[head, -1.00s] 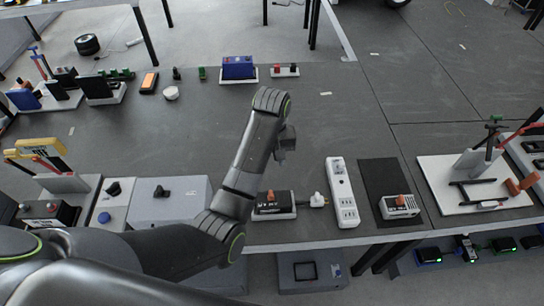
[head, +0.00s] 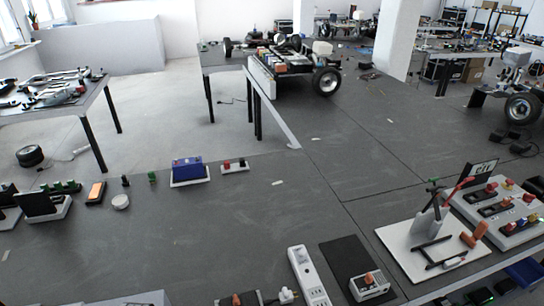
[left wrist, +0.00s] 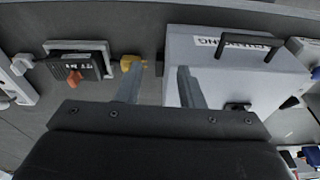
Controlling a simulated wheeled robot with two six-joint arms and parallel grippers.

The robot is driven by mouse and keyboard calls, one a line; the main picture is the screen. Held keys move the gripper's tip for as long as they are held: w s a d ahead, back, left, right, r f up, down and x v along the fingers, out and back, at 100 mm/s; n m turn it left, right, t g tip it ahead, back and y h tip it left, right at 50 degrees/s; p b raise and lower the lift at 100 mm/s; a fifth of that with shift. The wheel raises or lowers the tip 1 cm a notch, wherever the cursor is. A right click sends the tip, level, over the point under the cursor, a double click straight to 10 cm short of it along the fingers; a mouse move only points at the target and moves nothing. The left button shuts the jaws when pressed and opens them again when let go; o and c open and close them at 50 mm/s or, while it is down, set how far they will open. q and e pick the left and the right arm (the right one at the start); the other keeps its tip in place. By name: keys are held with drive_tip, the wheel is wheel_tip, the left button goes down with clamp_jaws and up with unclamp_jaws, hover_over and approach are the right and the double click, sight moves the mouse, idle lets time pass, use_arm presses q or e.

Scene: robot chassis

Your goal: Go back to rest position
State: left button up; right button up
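My left gripper (left wrist: 158,84) shows in the left wrist view with its two grey fingers apart and nothing held between them. Beyond the fingertips is a small yellow part (left wrist: 131,63), and a light grey box (left wrist: 225,65) with a black handle is behind the right finger. Whether the fingers touch either cannot be told. Neither arm nor gripper shows in the head view now. My right gripper is in no current view.
A dark table (head: 190,235) carries a blue box (head: 188,168), a white power strip (head: 309,277), a device with an orange switch (head: 370,285) and a white tool board (head: 405,255). A wheeled chassis (head: 290,62) stands farther back. The middle of the table is clear.

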use_arm(q)
drive_tip(key=s+a+r+m+t+y, duration=0.1)
drive_tip(key=s+a+r, duration=0.15)
drive_tip(key=s, duration=0.45)
drive_tip(key=s+a+r+m, duration=0.1)
drive_tip(key=s+a+r, duration=0.15)
drive_tip(key=s, duration=0.35)
wheel_tip(320, 180, down, 33)
drive_tip(key=s+a+g+b, duration=0.1)
drive_tip(key=a+b, duration=0.1)
drive_tip(key=b, duration=0.5)
drive_tip(key=s+d+f+b, duration=0.1)
drive_tip(key=s+f+b, duration=0.1)
drive_tip(key=s+f, duration=0.5)
drive_tip(key=s+f+g+b, duration=0.1)
drive_tip(key=s+f+b, duration=0.2)
drive_tip(key=s+f, duration=0.4)
wheel_tip(320, 180, down, 6)
drive_tip(key=shift+s+d+f+h, duration=0.2)
drive_tip(key=shift+s+d+h, duration=0.1)
drive_tip(key=shift+s+d, duration=0.05)
